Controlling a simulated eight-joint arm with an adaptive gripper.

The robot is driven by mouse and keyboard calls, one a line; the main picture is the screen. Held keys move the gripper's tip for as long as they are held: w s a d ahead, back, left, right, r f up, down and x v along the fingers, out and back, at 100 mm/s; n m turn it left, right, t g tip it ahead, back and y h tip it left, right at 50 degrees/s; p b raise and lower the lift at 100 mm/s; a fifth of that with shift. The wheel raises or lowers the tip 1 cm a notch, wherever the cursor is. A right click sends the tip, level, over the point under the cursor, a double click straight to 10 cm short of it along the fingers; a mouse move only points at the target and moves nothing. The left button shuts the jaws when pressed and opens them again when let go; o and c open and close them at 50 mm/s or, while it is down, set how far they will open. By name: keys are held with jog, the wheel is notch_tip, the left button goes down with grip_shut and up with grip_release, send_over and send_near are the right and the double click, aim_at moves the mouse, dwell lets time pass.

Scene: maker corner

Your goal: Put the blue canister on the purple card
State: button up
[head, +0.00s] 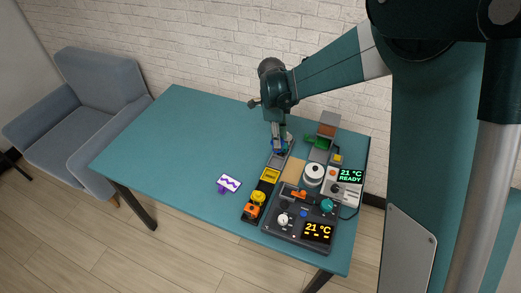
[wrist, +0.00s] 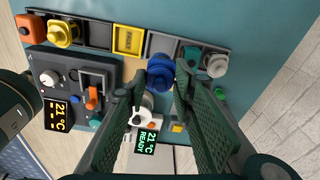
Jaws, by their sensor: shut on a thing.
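My gripper (head: 279,146) is over the right part of the table, above the long grey tray. It is shut on the blue canister (wrist: 160,72), which sits between the two fingertips in the wrist view. In the head view the canister shows only as a small blue patch at the fingertips. I cannot tell whether it still touches the tray. The card does not show in the wrist view.
The grey tray (wrist: 98,35) holds a yellow block, a yellow knob and an orange piece. The teal table (head: 170,145) is clear around the card and leftward.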

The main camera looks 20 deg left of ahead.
jog(key=s+a, duration=1.5)
jog(key=s, duration=0.3)
jog(key=shift+r+p, duration=0.15)
jog(key=shift+p, duration=0.15)
jog(key=shift+s, duration=0.1)
send_over(227, 185)
notch_tip(227, 185, down, 6)
jog(key=shift+b, duration=0.4)
jog(key=shift+d, duration=0.1)
jog(key=shift+f, duration=2)
jog(key=shift+f+b, duration=0.2)
jog(key=shift+b, duration=0.2)
jog(key=o, duration=0.9)
jog(key=shift+r, duration=0.1)
